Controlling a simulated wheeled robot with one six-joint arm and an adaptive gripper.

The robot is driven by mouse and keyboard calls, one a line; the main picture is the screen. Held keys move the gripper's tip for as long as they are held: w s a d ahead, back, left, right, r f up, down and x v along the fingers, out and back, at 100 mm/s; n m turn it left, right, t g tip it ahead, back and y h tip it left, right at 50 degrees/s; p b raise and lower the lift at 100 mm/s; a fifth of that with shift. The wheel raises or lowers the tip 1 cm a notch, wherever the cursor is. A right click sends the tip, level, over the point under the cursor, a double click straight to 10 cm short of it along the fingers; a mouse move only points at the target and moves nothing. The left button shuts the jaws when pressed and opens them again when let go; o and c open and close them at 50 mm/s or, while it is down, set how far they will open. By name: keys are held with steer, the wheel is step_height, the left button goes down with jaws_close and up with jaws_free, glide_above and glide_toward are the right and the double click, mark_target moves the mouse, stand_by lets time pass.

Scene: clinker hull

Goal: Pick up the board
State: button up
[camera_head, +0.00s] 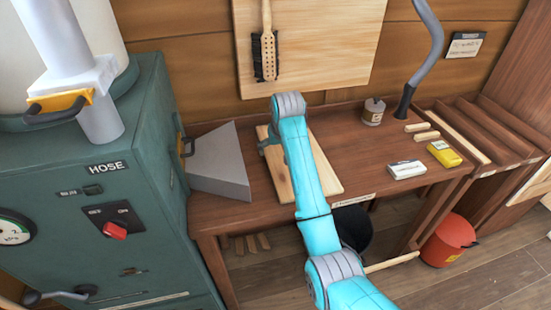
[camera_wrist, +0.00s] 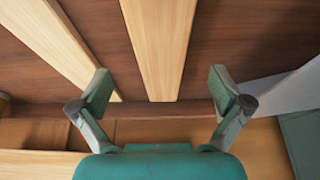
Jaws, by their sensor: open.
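Two pale wooden boards lie on the brown workbench. One board (camera_wrist: 161,45) is in the middle of the wrist view, its near end between my fingertips from left to right. In the head view this board (camera_head: 279,176) shows left of my arm. A second board (camera_wrist: 60,45) runs at a slant on the left of the wrist view and shows right of my arm in the head view (camera_head: 325,172). My gripper (camera_wrist: 158,88) is open and empty, its fingers apart on either side of the middle board. My arm hides part of the boards in the head view.
A grey wedge-shaped block (camera_head: 219,162) stands left of the boards. A tin (camera_head: 374,112), a white box (camera_head: 407,170) and a yellow pack (camera_head: 444,153) are on the right of the workbench (camera_head: 360,148). A curved grey pipe (camera_head: 428,50) rises at the back right.

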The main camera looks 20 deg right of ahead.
mark_target(276, 157)
steer(key=shift+x, duration=2.25)
steer(key=shift+s, duration=0.15)
steer(key=c, duration=1.4)
